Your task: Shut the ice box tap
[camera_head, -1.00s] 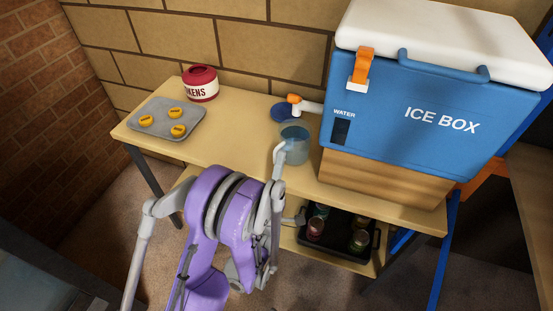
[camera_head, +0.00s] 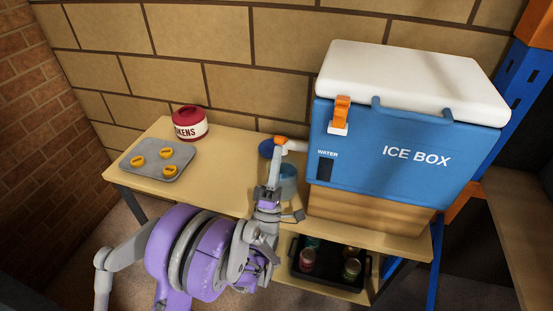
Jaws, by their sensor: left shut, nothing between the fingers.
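The blue ice box (camera_head: 420,150) with a white lid stands on a wooden block at the right of the table. Its tap (camera_head: 292,145), white with an orange handle, sticks out to the left from its side. My left gripper (camera_head: 277,152) is shut and empty, its tip at or just in front of the tap's orange end; I cannot tell whether they touch. A clear bluish cup (camera_head: 288,184) stands below the tap, partly hidden by my gripper. A round blue thing (camera_head: 266,149) shows behind the tap. My right gripper is not in view.
A red and white token jar (camera_head: 190,123) and a grey tray (camera_head: 157,158) with yellow tokens sit on the table's left. A black tray (camera_head: 295,268) with several cans is on the lower shelf. A brick wall stands close behind.

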